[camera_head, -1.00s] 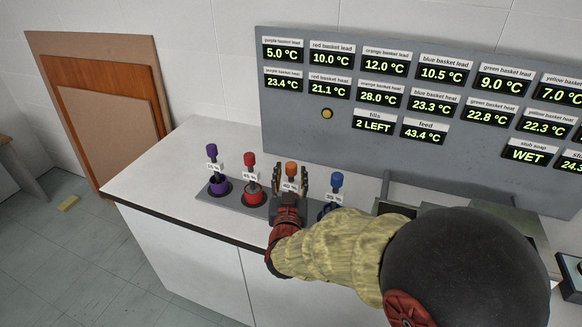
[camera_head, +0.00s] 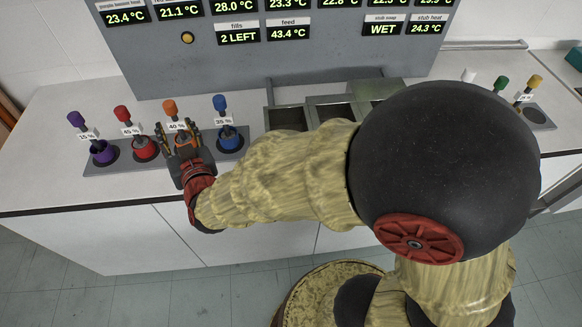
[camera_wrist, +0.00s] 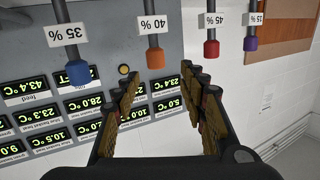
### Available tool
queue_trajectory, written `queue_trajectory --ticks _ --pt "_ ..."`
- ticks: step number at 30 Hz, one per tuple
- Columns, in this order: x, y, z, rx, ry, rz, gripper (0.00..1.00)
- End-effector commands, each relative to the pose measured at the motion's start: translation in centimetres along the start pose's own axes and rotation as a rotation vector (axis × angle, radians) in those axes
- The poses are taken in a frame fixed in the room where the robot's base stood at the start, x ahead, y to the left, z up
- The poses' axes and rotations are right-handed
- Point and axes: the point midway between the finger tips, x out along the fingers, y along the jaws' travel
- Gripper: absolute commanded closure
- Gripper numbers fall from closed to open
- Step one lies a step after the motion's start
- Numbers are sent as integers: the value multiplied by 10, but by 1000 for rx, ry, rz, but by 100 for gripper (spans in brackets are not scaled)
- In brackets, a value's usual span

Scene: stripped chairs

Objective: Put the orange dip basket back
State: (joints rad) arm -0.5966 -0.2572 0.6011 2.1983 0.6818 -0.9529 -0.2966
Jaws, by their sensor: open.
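The orange dip basket, with its orange-topped handle (camera_head: 170,106) and a 40 % tag, stands in the grey holder strip (camera_head: 122,166) between the red and blue ones. My gripper (camera_head: 177,130) is open at it, with a finger on each side of the handle area. My fingers and wrist hide much of its lower part. In the wrist view, the orange knob (camera_wrist: 155,58) shows just past the gap between my two open fingers (camera_wrist: 159,84); I cannot tell whether they touch it.
The purple (camera_head: 103,151), red (camera_head: 144,147) and blue (camera_head: 229,137) baskets stand close by in the strip. Metal tanks (camera_head: 287,117) lie to the right. White, green (camera_head: 498,86) and yellow handles stand at far right. A display panel (camera_head: 160,58) rises behind.

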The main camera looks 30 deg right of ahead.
Motion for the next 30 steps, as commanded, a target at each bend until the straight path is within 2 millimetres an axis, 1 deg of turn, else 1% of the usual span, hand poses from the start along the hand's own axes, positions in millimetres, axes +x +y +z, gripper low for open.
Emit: queue_trajectory --ticks 1,5,8,11,14,21,24,27,30 --pt "-1 6 -13 24 -37 -25 58" --pt "-15 16 -25 56 -176 -101 58" --pt "-36 30 -31 58 -286 -141 58" --pt "-66 48 -33 46 -400 -159 58" --pt "-103 73 -31 26 -516 -152 58" --pt "-209 144 -16 -22 -791 -35 58" --pt "-245 165 -10 -30 -874 22 58" --pt "-268 177 -6 -32 -926 61 58" --pt "-279 183 -3 -33 -952 80 58"
